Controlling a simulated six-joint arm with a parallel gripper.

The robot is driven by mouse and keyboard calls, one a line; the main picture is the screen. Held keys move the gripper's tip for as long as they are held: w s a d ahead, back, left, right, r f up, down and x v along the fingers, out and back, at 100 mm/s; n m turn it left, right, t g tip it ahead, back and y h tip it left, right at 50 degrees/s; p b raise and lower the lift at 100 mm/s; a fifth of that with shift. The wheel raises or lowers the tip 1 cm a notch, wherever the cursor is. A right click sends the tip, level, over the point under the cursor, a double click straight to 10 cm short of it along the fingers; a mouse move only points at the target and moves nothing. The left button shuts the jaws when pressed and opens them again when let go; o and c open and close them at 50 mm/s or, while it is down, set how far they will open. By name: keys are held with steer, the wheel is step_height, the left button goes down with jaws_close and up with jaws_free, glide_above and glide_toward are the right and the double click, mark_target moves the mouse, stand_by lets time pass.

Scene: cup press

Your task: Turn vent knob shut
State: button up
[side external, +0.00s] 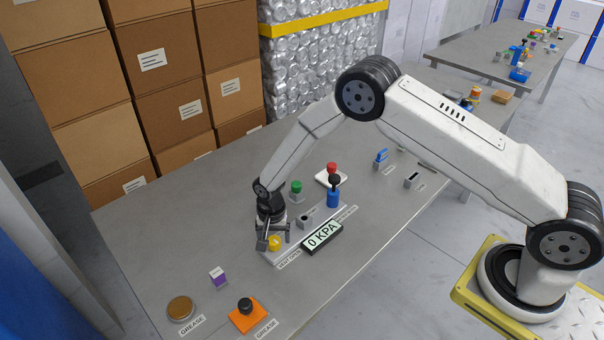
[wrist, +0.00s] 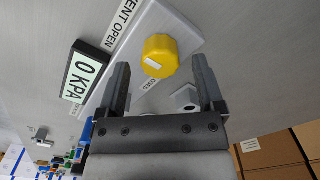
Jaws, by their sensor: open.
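The vent knob (wrist: 160,56) is yellow with a white mark on its face. In the wrist view it sits on a light grey plate (wrist: 190,30), ahead of my fingertips and roughly between them. My gripper (wrist: 162,78) is open, with one dark finger to each side of the knob's line; I cannot tell whether either finger touches it. In the side view my gripper (side external: 273,232) is low over the near left end of the plate, and the knob (side external: 274,243) shows just below the fingers. A label reading "VENT OPEN" (wrist: 126,18) lies along the plate.
A display (side external: 322,237) reads 0 KPA beside the plate. A blue bottle-like part (side external: 333,197), a green knob (side external: 296,187) and a red button (side external: 331,169) stand behind. An orange pad (side external: 247,317), a purple block (side external: 217,277) and a brown disc (side external: 180,308) lie in front left.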

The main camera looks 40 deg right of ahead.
steer(key=shift+f, duration=0.85)
jaws_close()
